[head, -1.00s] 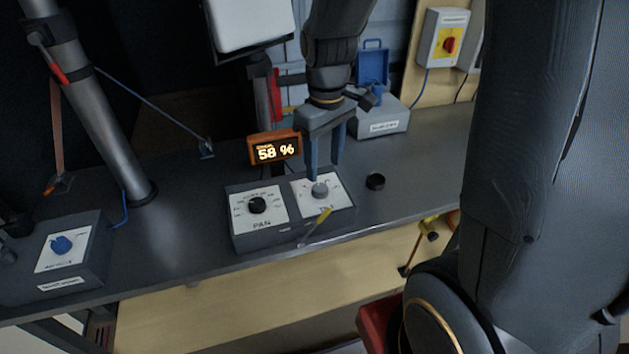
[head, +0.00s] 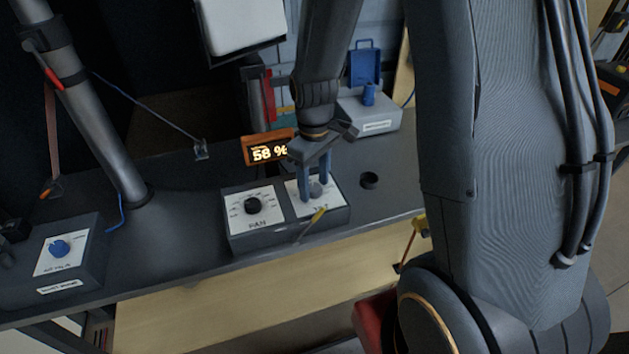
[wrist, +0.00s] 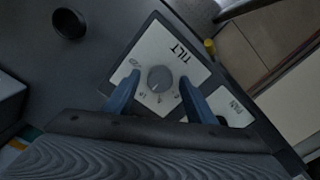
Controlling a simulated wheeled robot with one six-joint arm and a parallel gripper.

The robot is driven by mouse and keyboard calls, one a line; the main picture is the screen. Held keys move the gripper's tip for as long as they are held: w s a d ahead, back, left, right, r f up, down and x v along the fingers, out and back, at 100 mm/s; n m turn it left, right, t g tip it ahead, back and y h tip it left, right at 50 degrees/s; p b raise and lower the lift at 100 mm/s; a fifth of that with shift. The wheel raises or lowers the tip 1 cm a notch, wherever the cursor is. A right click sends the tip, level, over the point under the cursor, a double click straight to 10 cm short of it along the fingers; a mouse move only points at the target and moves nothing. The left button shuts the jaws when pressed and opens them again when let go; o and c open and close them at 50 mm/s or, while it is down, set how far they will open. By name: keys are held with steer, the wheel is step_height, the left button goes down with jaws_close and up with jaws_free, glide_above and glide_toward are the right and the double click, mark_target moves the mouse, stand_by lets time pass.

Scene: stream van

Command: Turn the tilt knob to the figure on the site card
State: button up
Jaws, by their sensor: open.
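The tilt knob (wrist: 160,79) is a round grey knob on a white plate marked TILT (wrist: 153,50), on the right half of a grey control box (head: 287,236). My gripper (head: 315,196) points down over it. In the wrist view my open gripper (wrist: 153,97) has one blue finger on each side of the knob, with a gap to each. In the head view the fingers partly hide the grey knob (head: 316,189). The black pan knob (head: 253,205) is on the box's left half. An orange display (head: 268,149) behind reads 58 %. I cannot make out a site card.
A small black round piece (head: 369,180) lies right of the box. A box with a blue knob (head: 60,248) stands at left, and a grey box (head: 377,127) stands behind.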

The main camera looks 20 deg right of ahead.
steer(key=c, duration=1)
steer(key=shift+c, duration=0.2)
steer(key=m+p, duration=0.1)
steer(key=m, duration=0.2)
steer(key=shift+r+m, duration=0.1)
steer(key=shift+m, duration=0.2)
steer(key=shift+m+p, duration=0.6)
steer(key=shift+m, duration=1.4)
steer(key=shift+w+m, duration=0.1)
steer(key=shift+m, duration=0.2)
steer(key=o, duration=1)
